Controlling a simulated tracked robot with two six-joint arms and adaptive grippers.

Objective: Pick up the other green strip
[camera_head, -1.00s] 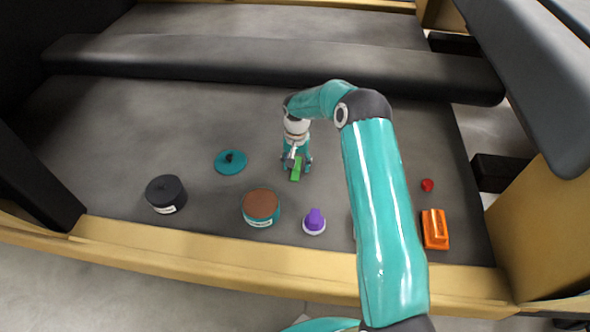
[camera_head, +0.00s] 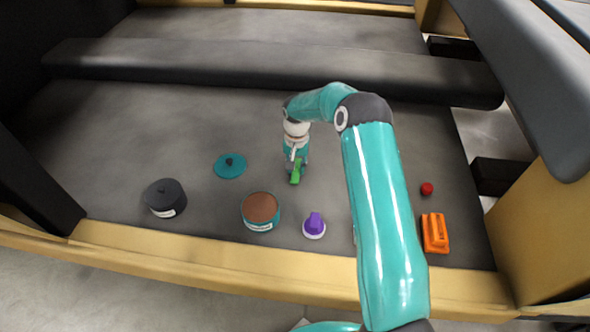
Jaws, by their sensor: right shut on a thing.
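A small green strip (camera_head: 295,177) lies at the tips of my right gripper (camera_head: 296,168), near the middle of the grey surface. The right gripper points down and is shut on the strip. I cannot tell whether the strip is clear of the surface. My right arm comes in from the lower right and hides part of the surface behind it. No second green strip shows. My left gripper is not in view.
Around the gripper are a teal lid (camera_head: 230,165), a dark pot (camera_head: 165,198), a teal tub with brown top (camera_head: 261,211) and a purple-topped object (camera_head: 314,225). A red piece (camera_head: 427,188) and an orange block (camera_head: 435,233) lie right of my arm. A wooden edge (camera_head: 190,251) runs along the front.

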